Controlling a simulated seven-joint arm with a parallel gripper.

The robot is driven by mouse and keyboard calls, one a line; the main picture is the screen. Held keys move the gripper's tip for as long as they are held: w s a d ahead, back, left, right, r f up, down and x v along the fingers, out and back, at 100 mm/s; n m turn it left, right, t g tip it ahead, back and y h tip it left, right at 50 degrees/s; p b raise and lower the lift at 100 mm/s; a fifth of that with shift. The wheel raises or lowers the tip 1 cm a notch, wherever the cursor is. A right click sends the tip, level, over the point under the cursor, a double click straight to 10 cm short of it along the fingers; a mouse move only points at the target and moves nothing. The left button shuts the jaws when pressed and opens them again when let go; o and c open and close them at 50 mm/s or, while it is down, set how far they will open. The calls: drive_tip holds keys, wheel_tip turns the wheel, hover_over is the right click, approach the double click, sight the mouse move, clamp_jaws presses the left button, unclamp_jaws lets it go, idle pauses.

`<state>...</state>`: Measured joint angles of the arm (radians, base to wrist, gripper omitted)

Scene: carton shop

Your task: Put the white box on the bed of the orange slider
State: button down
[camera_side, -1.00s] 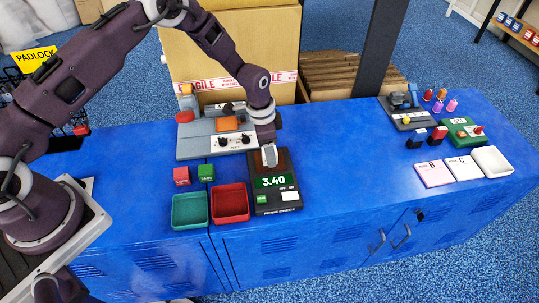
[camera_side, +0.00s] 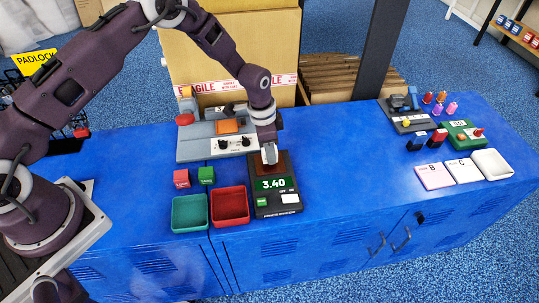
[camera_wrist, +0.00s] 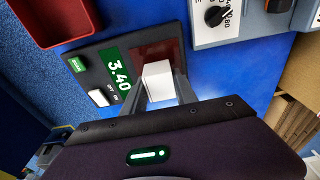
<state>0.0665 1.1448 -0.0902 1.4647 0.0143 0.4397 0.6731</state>
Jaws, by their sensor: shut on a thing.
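The white box (camera_wrist: 157,80) is between the fingers of my gripper (camera_wrist: 164,88) in the wrist view. My gripper is shut on it, over the dark red plate (camera_wrist: 166,50) of the black scale. In the side view my gripper (camera_side: 269,155) points down at the back of the scale (camera_side: 262,208) and mostly hides the box. The scale's display reads 3.40. An orange block (camera_side: 227,126), which looks like the orange slider, sits on the grey machine (camera_side: 192,143) to the left and behind. Its bed is not clear to see.
A teal tray (camera_side: 190,229) and a red tray (camera_side: 230,220) stand left of the scale, with red (camera_side: 181,177) and green (camera_side: 206,174) cubes behind. Dials are on the grey machine's front. A tall carton (camera_side: 240,60) stands behind. The blue top (camera_side: 340,160) right of the scale is clear.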

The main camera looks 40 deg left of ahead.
drive_tip(key=r, duration=0.7)
drive_tip(key=shift+w+a+r, duration=0.1)
drive_tip(key=shift+a+r, duration=0.15)
hover_over(228, 126)
drive_tip(key=f, duration=1)
drive_tip(key=shift+a, duration=0.2)
drive_tip(key=c, duration=1.4)
unclamp_jaws()
drive_tip(key=shift+o, duration=0.7)
